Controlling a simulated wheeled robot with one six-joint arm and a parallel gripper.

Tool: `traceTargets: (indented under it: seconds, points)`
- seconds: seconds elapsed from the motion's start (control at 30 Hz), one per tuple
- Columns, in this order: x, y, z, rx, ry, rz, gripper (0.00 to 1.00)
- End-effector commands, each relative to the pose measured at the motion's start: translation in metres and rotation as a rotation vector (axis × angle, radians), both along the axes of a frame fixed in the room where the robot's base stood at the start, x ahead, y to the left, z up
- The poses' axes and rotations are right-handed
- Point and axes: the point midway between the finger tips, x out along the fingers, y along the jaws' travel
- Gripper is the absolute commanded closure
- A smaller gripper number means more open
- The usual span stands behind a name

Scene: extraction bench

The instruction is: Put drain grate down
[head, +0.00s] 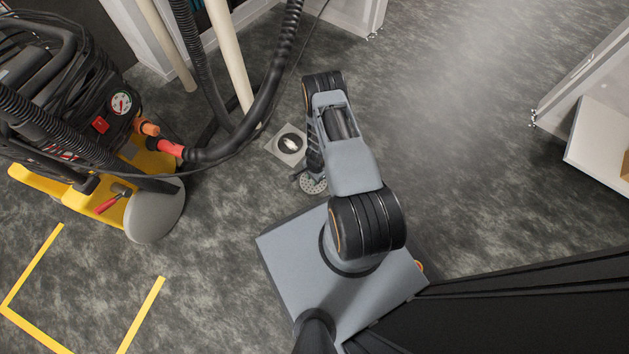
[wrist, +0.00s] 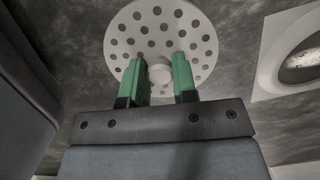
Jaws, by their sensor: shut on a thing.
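The drain grate (wrist: 160,30) is a round, pale disc with several holes and a small knob in its middle. My gripper (wrist: 167,76) is shut on the knob with its green fingers, one on each side. In the head view the grate (head: 314,185) shows below my gripper (head: 304,176), partly hidden by my arm. The open drain (head: 290,143) is a square pale frame with a dark round hole and something pale and shiny inside. It lies up and left of the grate in the head view. The drain frame also shows at the right of the wrist view (wrist: 265,75).
A yellow and black extraction machine (head: 95,120) with hoses stands at the left. A black hose (head: 262,105) and a pale pole (head: 230,50) rise close to the drain. White shelving (head: 590,90) stands at the right. The grey floor (head: 455,140) right of my arm is clear.

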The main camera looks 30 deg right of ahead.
Motion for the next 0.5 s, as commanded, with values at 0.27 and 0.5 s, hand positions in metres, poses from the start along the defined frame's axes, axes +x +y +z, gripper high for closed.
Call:
traceTargets:
  seconds: [0.27,0.5]
  points:
    - [0.004,-0.004,-0.015,-0.001,-0.001,0.0,1.0]
    - [0.004,-0.004,-0.044,-0.001,-0.001,-0.001,1.0]
